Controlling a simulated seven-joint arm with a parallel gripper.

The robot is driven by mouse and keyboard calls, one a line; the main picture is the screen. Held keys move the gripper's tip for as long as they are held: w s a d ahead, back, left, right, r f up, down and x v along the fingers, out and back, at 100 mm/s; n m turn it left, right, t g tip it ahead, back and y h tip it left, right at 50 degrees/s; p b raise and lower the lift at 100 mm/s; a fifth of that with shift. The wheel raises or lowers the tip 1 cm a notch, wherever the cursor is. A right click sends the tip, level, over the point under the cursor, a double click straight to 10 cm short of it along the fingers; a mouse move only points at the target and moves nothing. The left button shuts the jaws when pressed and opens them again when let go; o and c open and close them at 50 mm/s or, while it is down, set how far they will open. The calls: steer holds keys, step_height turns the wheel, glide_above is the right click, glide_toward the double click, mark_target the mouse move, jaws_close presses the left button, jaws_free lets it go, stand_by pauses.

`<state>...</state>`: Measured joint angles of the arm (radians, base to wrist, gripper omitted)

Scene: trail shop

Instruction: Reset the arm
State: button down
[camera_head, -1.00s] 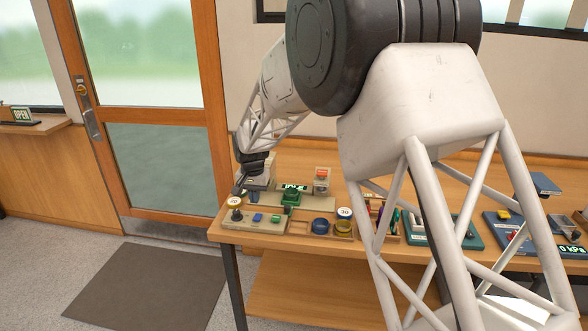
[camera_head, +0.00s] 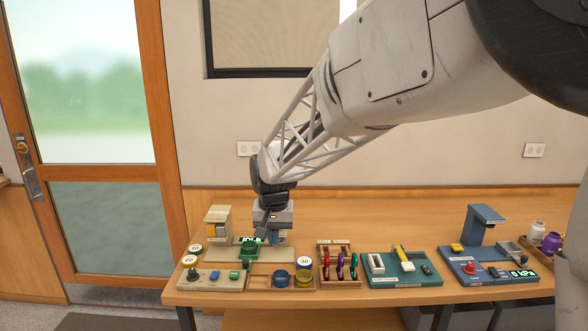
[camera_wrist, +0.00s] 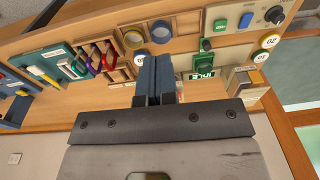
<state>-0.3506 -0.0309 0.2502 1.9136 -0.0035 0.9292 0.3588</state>
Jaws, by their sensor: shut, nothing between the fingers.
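My gripper (camera_head: 270,237) is low over the left part of the wooden bench (camera_head: 420,205), just right of a green block (camera_head: 248,252) on a station with a lit green display. In the wrist view, the two blue-grey fingers (camera_wrist: 154,62) are pressed together with nothing between them. The fingertips overlap a white round label in that view. My arm reaches down from the upper right of the head view, extended over the bench. Whether the fingers touch anything is not clear.
Left of my gripper stand a small beige box (camera_head: 217,222) and discs marked 15 and 20. In front are a blue ring (camera_head: 281,279) and a yellow ring (camera_head: 303,280). To the right are carabiners (camera_head: 340,266), a teal tray (camera_head: 402,267) and a blue press (camera_head: 476,240).

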steer(key=s+d+r, duration=0.4)
steer(key=s+d, duration=0.5)
steer(key=d, duration=0.1)
steer(key=s+d, duration=0.4)
steer(key=s, duration=0.4)
steer(key=s+d+f+t, duration=0.1)
steer(key=s+d, duration=0.4)
steer(key=s, duration=0.4)
steer(key=s+d, duration=0.4)
steer(key=s, duration=0.4)
steer(key=shift+s+d+f+t+h, duration=0.15)
steer(key=shift+d+f+t+h, duration=0.05)
steer(key=shift+d+t+h, duration=0.15)
steer(key=shift+r, duration=0.1)
